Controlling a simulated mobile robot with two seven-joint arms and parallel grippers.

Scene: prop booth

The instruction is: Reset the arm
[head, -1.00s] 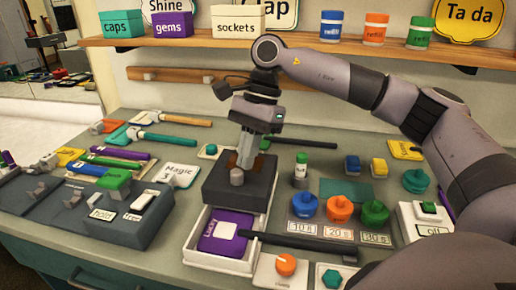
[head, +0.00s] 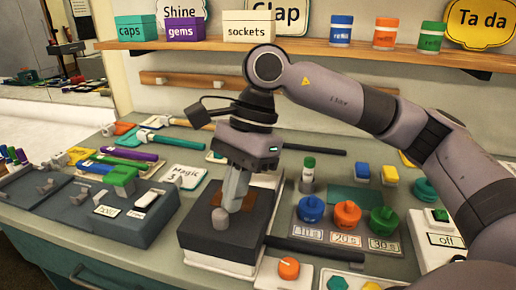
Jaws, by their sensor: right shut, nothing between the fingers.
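My right gripper (head: 233,205) comes in from the right and points down over the dark grey box (head: 190,225). Its fingers are shut with nothing between them. The fingertips are at the box's top, beside a grey knob (head: 221,219) and in front of a brown patch; I cannot tell whether they touch. The box sits on a white base (head: 215,262), with no open drawer showing. My left gripper is not in view.
A black rod (head: 315,248) lies right of the box, near an orange knob (head: 289,268). Orange, blue and green timer pots (head: 347,215) stand to the right. A green-capped bottle (head: 308,172) stands behind. A grey switch panel (head: 120,212) is at left.

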